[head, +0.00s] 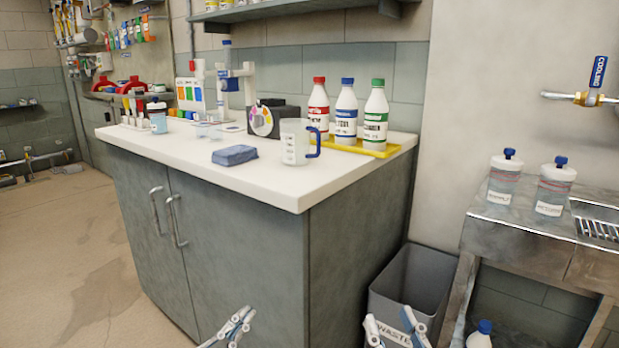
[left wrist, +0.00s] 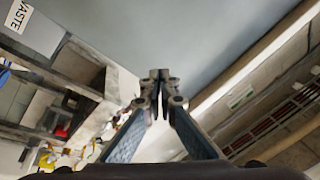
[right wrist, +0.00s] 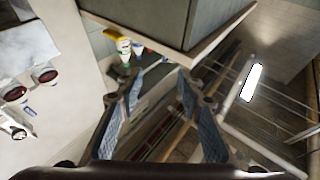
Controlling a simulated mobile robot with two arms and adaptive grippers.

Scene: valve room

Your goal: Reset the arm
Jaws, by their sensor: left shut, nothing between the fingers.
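My left gripper (head: 240,317) is at the bottom edge of the head view, in front of the cabinet doors. Its fingertips meet in the left wrist view (left wrist: 160,76), with nothing between them. My right gripper (head: 389,321) is at the bottom edge of the head view, in front of the grey waste bin. Its fingers stand well apart and empty in the right wrist view (right wrist: 155,95). Most of both arms is outside the head view.
A grey cabinet (head: 240,250) with a white countertop (head: 190,155) stands ahead. On it are a clear jug (head: 294,145), a blue cloth (head: 235,155) and three bottles in a yellow tray (head: 400,149). A waste bin (head: 425,265) and a metal sink bench (head: 520,235) stand right. Floor is clear left.

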